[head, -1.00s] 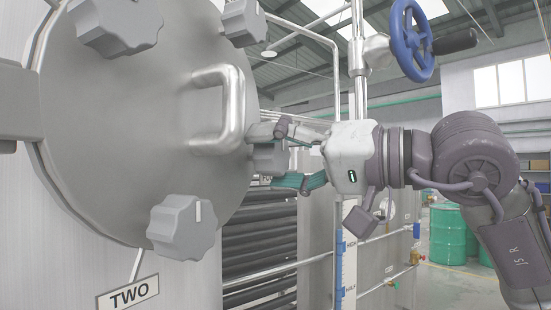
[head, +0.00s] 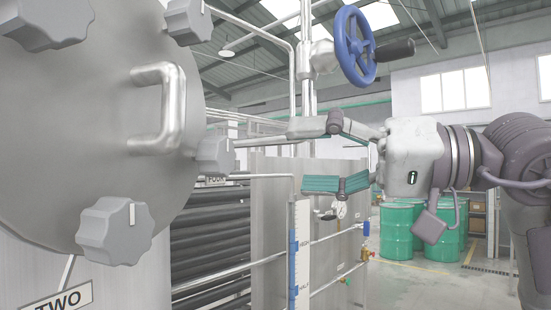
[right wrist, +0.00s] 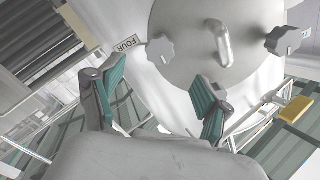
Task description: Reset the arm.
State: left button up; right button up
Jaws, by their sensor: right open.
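My right gripper (head: 322,156) is open and empty in the head view, its arm coming in from the right. Its two teal-padded fingers are spread apart and point left. They are to the right of the round metal hatch (head: 75,120) and apart from its grey knob (head: 216,156). In the right wrist view the open fingers (right wrist: 158,102) have nothing between them, with a round hatch and a label FOUR (right wrist: 127,45) beyond. My left gripper is not in view.
The hatch carries a bar handle (head: 165,110) and several knobs, including a lower one (head: 114,231). A blue handwheel (head: 355,46) is above my right gripper. A level gauge (head: 299,255) stands below it. Green drums (head: 402,232) stand on the floor behind.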

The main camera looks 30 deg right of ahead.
jog(key=shift+s+d, duration=0.2)
jog(key=shift+s, duration=0.05)
dwell(0.3)
